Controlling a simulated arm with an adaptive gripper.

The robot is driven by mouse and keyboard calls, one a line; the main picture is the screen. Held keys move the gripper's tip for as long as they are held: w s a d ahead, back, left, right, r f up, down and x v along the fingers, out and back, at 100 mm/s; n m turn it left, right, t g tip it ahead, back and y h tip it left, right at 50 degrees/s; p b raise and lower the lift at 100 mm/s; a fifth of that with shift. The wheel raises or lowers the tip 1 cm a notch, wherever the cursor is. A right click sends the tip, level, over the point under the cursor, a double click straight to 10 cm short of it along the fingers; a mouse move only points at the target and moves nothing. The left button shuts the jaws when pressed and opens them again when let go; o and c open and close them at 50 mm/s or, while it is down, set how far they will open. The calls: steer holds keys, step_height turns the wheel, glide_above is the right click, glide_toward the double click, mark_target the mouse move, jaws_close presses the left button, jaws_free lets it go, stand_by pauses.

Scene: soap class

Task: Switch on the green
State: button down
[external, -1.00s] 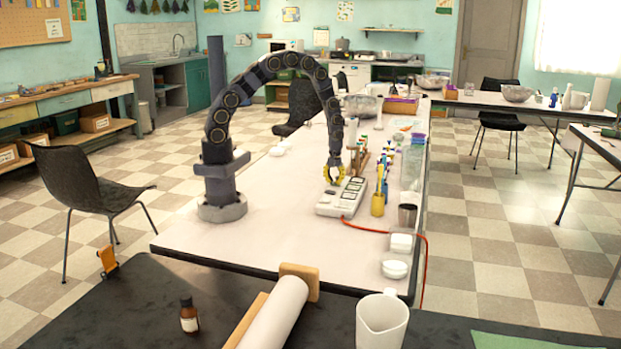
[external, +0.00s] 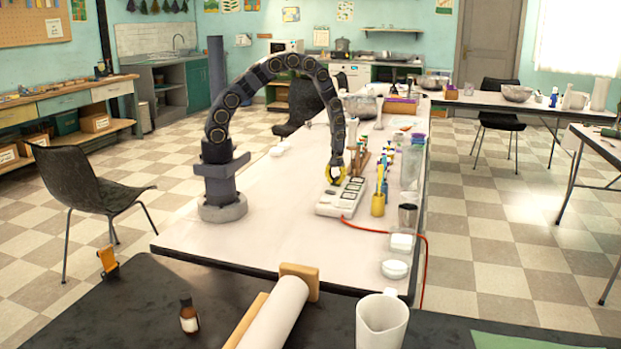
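A white power strip (external: 338,205) with several dark-faced sockets or switches lies on the long white table, and a red cord runs from its near end. I cannot make out a green switch on it at this size. The gap between the fingertips is too small to judge, and the gripper hides part of the strip's far end.
A yellow cup of brushes (external: 378,205) and a metal cup (external: 407,217) stand just right of the strip. Bottles and a wooden rack crowd behind. White dishes (external: 395,269) sit near the front right edge.

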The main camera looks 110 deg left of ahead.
steer(key=shift+w+d+f, duration=0.15)
steer(key=shift+w+d, duration=0.1)
steer(key=shift+w, duration=0.2)
steer(key=shift+r, duration=0.35)
step_height(320, 180, up, 14)
steer(key=shift+s+a+f, duration=0.15)
steer(key=shift+a, duration=0.05)
steer(key=shift+w+r+g, duration=0.35)
steer(key=shift+w+g, duration=0.15)
